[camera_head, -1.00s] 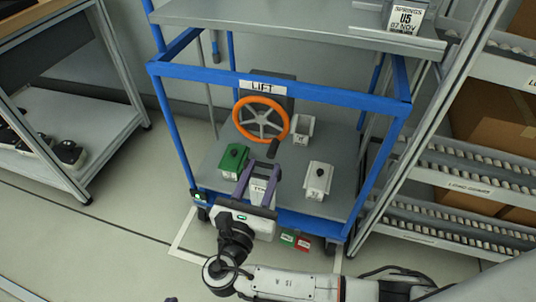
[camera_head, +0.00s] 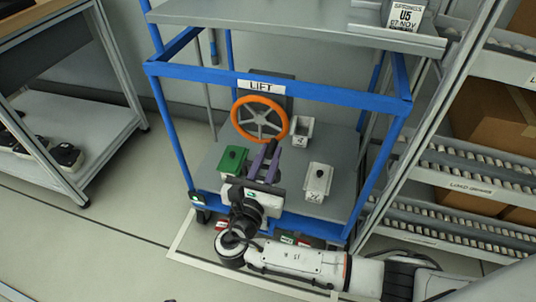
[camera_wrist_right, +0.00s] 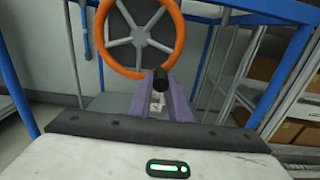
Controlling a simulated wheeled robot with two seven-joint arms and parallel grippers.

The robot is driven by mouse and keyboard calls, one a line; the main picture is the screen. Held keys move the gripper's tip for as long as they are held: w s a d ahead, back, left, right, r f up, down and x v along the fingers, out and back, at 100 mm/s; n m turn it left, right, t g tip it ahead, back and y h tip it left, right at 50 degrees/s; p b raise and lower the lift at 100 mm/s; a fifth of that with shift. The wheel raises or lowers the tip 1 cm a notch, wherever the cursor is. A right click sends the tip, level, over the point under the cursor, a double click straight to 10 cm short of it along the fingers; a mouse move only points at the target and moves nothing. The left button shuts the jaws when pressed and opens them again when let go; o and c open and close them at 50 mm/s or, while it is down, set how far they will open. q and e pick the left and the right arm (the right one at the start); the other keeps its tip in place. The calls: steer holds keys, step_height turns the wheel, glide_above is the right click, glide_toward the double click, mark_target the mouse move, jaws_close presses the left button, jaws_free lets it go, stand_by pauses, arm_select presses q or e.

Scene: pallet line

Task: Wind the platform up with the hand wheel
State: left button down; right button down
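The orange hand wheel (camera_head: 237,116) with grey spokes stands upright below the LIFT label (camera_head: 261,86); it also shows in the right wrist view (camera_wrist_right: 178,45). Its dark handle knob (camera_wrist_right: 160,79) sticks out from the lower rim. My right gripper (camera_head: 269,147) reaches up from the front, its purple fingers drawn close together with the knob between their tips. It looks shut on the knob, though the contact is partly hidden. The grey platform (camera_head: 339,150) lies inside the blue frame around the wheel. My left gripper is not in view.
A green-topped box (camera_head: 233,160), a white box (camera_head: 318,181) and a smaller white box (camera_head: 302,131) stand on the platform. A blue rail (camera_head: 330,96) crosses above. A roller rack (camera_head: 455,180) stands close at right, a shelf (camera_head: 90,120) at left.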

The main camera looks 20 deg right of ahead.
steer(key=shift+w+a+r, duration=0.15)
steer(key=shift+a+r, duration=0.15)
steer(key=shift+a, duration=0.05)
stand_by(0.3)
steer(key=shift+w+a+m+p, duration=0.15)
steer(key=shift+a+m+p, duration=0.05)
steer(key=shift+m+p, duration=0.2)
steer(key=c, duration=1.6)
jaws_free()
steer(key=shift+c, duration=0.2)
steer(key=shift+d+f, duration=0.15)
steer(key=shift+f, duration=0.05)
steer(key=p+v, duration=0.1)
steer(key=v, duration=0.9)
steer(key=shift+p, duration=0.4)
